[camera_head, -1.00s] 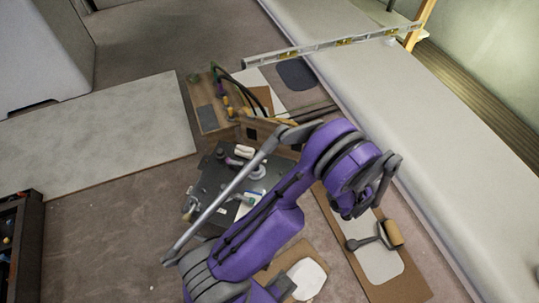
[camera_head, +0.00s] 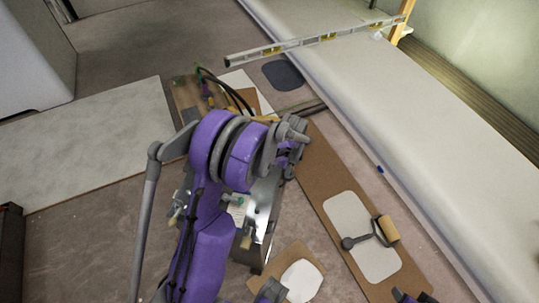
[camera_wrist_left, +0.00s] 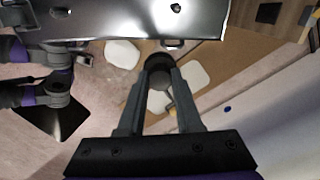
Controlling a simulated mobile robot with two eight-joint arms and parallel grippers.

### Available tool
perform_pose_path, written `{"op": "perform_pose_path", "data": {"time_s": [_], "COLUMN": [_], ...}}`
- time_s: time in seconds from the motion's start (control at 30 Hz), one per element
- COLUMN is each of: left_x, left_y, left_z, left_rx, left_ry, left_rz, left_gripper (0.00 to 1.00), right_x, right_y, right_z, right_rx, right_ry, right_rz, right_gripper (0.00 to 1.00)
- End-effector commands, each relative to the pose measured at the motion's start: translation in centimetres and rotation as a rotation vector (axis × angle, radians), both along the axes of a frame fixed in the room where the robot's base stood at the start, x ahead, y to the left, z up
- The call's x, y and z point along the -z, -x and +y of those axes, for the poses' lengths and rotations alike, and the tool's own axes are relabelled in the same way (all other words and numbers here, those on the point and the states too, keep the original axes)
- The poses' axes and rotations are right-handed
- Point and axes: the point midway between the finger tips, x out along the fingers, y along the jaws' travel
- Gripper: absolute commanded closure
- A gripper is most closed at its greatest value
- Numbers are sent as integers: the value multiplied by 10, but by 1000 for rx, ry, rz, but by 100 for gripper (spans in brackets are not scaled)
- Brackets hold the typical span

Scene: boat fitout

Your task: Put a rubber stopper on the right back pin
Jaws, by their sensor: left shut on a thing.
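In the left wrist view my left gripper (camera_wrist_left: 160,72) is shut on a dark round thing (camera_wrist_left: 158,62), which looks like the rubber stopper. It is held in the air, just beside the edge of a grey metal bench top (camera_wrist_left: 130,22). Small dark fittings (camera_wrist_left: 175,8) show on that top; I cannot tell whether one is the right back pin. In the head view my left wrist is over the bench's right side (camera_head: 265,205), and the arm hides much of the bench and the held thing. Parts of my right arm show at the left of the wrist view; its jaws are unclear.
A brown board with a white sheet (camera_head: 345,215) and a roller (camera_head: 387,229) lies right of the bench. A spirit level (camera_head: 320,40) rests across the long white bench (camera_head: 390,130). Hoses (camera_head: 225,90) stand behind the metal bench. A pale panel (camera_head: 80,150) lies on the left.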

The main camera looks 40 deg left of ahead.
Motion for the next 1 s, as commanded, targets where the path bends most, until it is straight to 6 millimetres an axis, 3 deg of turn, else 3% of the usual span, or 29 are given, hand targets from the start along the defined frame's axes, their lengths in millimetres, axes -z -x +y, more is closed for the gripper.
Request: {"op": "perform_pose_path", "data": {"time_s": [0.3,0.5,0.77,1.0], "left_x": [-23,-36,-40,-24], "left_y": [3,6,7,7], "left_z": [52,72,79,78], "left_rx": [513,739,833,832], "left_ry": [1,0,0,0], "left_rz": [-5,-8,-9,-9], "left_gripper": [100,100,100,100], "right_x": [31,41,46,57], "right_y": [3,4,4,5], "right_z": [0,0,0,0], "right_rx": [0,0,0,0], "right_ry": [0,0,0,0], "right_rz": [10,13,15,18], "right_gripper": [50,50,50,50]}}
